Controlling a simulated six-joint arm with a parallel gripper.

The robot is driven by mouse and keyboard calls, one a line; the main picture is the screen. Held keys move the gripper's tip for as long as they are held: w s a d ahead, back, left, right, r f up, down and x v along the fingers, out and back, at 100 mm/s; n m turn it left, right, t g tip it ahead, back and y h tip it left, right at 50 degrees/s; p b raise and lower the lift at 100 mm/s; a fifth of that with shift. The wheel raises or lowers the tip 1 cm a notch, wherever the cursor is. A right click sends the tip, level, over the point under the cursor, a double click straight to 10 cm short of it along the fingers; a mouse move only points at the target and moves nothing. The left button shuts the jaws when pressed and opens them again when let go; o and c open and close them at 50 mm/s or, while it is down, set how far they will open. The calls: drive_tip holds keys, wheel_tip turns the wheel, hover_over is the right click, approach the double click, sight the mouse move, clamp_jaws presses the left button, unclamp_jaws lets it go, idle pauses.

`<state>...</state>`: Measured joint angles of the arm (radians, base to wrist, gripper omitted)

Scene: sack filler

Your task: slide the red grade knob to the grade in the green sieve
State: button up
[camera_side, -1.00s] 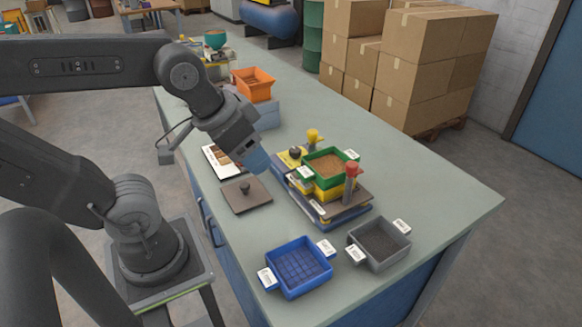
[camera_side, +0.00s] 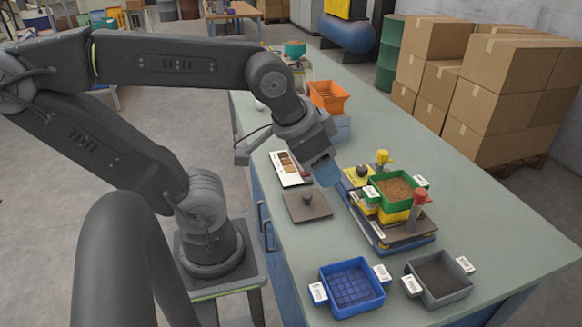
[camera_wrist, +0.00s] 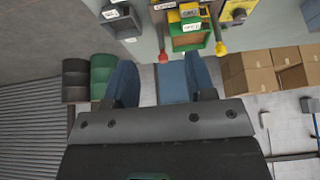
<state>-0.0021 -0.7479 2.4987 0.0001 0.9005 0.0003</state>
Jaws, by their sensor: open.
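The green sieve (camera_side: 397,187) sits on a yellow tray on the machine and holds brown grain. It also shows in the wrist view (camera_wrist: 188,40). The red grade knob (camera_side: 421,197) stands on the machine's deck at the right of the sieve. In the wrist view the red knob (camera_wrist: 163,57) is beyond the fingertips. My gripper (camera_side: 326,173) has blue fingers and hangs left of the machine, apart from it. In the wrist view my gripper (camera_wrist: 160,78) is open, with nothing held. The label writing is too small to read.
A yellow knob (camera_side: 382,157) stands behind the sieve. A blue tray (camera_side: 343,307) and a grey tray (camera_side: 440,295) stand in front. An orange bin (camera_side: 328,94) stands behind.

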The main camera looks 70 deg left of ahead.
drive_tip(key=w+a+f+n+g, duration=0.2)
drive_tip(key=w+a+n, duration=0.1)
drive_tip(key=a, duration=0.6)
drive_tip(key=w+a+f+n+g, duration=0.2)
drive_tip(key=a, duration=0.8)
drive_tip(key=w+a+f+n+g, duration=0.2)
drive_tip(key=w+a+f+n, duration=0.1)
drive_tip(key=a, duration=0.6)
wheel_tip(320, 180, down, 13)
drive_tip(key=shift+s+a+r, duration=0.1)
drive_tip(key=shift+a+r, duration=0.05)
clamp_jaws()
